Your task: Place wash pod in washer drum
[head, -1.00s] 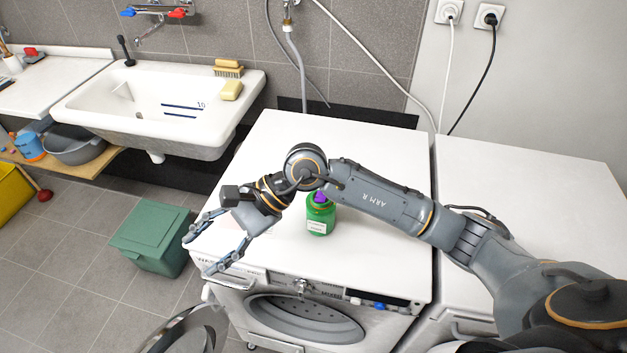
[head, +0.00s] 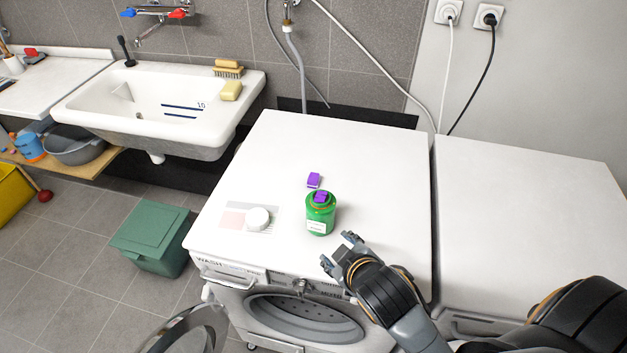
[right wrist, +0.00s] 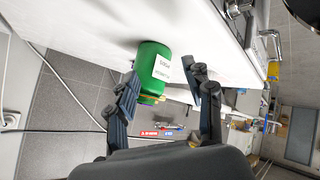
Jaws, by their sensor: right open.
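A green jar (head: 320,222) with a white label stands upright and open on the washer top. One purple wash pod (head: 321,197) shows at its mouth. Another purple pod (head: 313,180) lies on the washer top just behind the jar. My right gripper (head: 338,250) is open and empty, in front of the jar near the washer's front edge. In the right wrist view the jar (right wrist: 153,58) appears beyond and between the open fingers (right wrist: 164,82). The washer drum (head: 305,318) shows through the front opening, and the round door (head: 190,335) is swung open to the left. My left gripper is out of view.
A white round lid (head: 257,218) lies on a printed sheet (head: 233,218) left of the jar. A white sink (head: 150,105) stands at back left and a green bin (head: 150,240) on the floor. The right-hand white top (head: 530,215) is clear.

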